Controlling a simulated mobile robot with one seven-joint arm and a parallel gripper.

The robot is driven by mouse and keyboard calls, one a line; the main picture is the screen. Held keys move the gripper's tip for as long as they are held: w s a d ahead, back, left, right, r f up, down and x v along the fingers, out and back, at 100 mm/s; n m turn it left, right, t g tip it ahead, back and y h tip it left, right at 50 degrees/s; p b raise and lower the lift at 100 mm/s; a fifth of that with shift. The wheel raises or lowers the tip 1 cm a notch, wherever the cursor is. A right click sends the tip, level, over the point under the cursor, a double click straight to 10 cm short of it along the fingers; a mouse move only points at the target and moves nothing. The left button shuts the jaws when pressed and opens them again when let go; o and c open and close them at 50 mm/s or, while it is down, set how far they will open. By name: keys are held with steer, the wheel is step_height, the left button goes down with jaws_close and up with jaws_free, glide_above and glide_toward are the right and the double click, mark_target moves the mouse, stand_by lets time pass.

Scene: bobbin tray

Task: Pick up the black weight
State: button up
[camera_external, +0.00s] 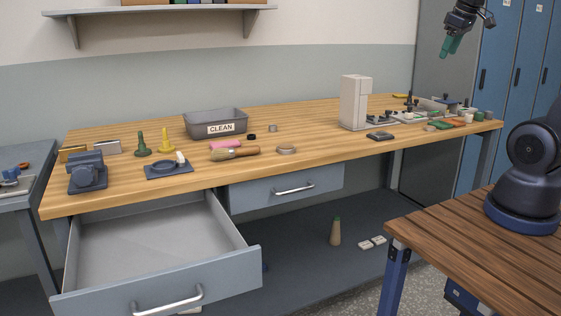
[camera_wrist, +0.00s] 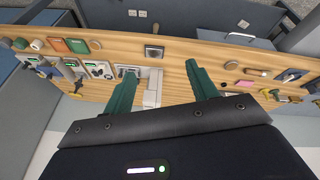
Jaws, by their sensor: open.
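A small black piece, which looks like the black weight (camera_external: 251,137), sits on the wooden bench just right of the grey CLEAN bin (camera_external: 216,124). In the wrist view a small dark spot (camera_wrist: 231,93) right of the right finger seems to be the same piece. My gripper (camera_external: 449,46) is high at the upper right of the external view, far from the piece. Its two green fingers are spread apart in the wrist view (camera_wrist: 160,68), with nothing held between them. A flat dark square block (camera_external: 380,136) also lies on the bench; it also shows in the wrist view (camera_wrist: 154,52).
A tall cream machine (camera_external: 355,102) stands on the bench between my gripper and the black piece. A metal ring (camera_external: 287,150), a small metal cup (camera_external: 273,128) and a wooden-handled tool (camera_external: 235,154) lie near the piece. A drawer (camera_external: 160,289) stands open at the left front.

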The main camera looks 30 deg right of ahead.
steer(key=w+a+r+n, duration=0.2)
steer(key=w+a+n, duration=0.25)
steer(key=w, duration=0.55)
steer(key=n+h, duration=0.2)
steer(key=n, duration=2.1)
glide_above(251, 139)
steer(key=s+a, duration=0.1)
steer(key=s, duration=0.2)
step_height(251, 139, down, 27)
steer(key=x, duration=1)
steer(key=shift+w+a+f, duration=0.1)
steer(key=shift+a+f, duration=0.15)
steer(key=c, duration=1.1)
